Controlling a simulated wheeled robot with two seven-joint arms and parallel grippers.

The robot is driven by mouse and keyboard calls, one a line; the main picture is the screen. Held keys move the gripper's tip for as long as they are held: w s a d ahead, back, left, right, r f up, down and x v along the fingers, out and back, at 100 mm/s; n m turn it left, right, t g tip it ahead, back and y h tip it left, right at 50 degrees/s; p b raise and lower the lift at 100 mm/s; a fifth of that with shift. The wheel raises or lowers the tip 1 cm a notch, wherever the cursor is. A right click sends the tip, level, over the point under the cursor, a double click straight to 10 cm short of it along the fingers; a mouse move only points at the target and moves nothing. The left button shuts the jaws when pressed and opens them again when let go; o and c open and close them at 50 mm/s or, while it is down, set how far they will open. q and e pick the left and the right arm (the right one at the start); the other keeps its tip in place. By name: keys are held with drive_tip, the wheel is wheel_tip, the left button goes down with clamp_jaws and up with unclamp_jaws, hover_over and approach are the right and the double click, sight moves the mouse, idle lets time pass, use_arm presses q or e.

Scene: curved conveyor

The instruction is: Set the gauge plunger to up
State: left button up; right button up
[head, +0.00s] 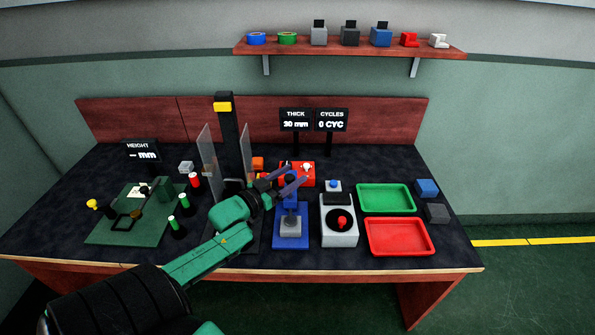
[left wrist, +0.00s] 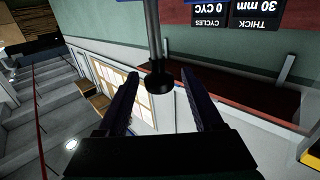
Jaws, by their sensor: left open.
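The gauge is a blue stand (head: 277,239) at the front middle of the bench, with a grey block (head: 291,227) on its base. Its upper part is partly hidden by my left gripper (head: 297,174). The THICK display (head: 295,119) behind reads 30 mm. In the left wrist view, a dark plunger rod (left wrist: 155,35) ends in a round knob (left wrist: 160,80). The knob appears between the two spread fingers of my left gripper (left wrist: 160,98), with gaps on both sides. The fingers are open and not closed on it. My right gripper is not in view.
A grey box with a red knob (head: 342,222), a green tray (head: 385,186) and a red tray (head: 430,239) stand to the right. A tall black post with clear panels (head: 208,150) stands left of the gripper. A green height fixture (head: 100,232) is at left.

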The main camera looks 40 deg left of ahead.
use_arm(q)
drive_tip(key=shift+w+d, duration=0.2)
drive_tip(key=shift+w, duration=1.2)
clamp_jaws()
